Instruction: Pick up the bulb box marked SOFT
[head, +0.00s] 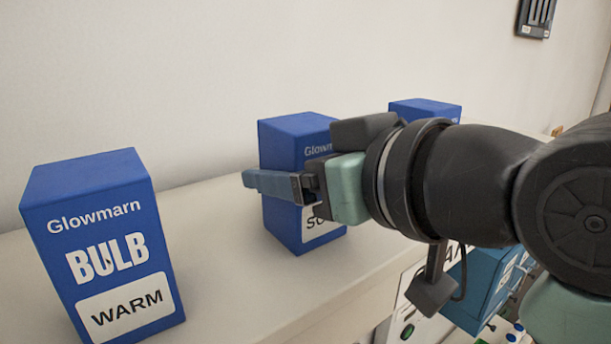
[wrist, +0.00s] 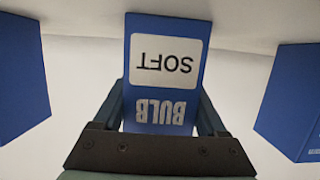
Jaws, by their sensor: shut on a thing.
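The blue bulb box marked SOFT (head: 281,147) stands upright on the white shelf in the head view, partly hidden behind my gripper and arm. It also shows upside down in the wrist view (wrist: 166,62), with SOFT on a white label and BULB beside it. My gripper (head: 262,184) is shut on this box, with a finger along each side of it. In the wrist view my gripper (wrist: 166,110) has the box between its fingers. In the head view the box's base appears to be at the shelf surface.
A blue box marked WARM (head: 104,240) stands at the left. Another blue box (head: 425,108) stands behind my arm at the right. The white shelf (head: 225,270) is bare between the boxes. A lighter blue object (head: 490,283) is below at the right, and a wall rises behind.

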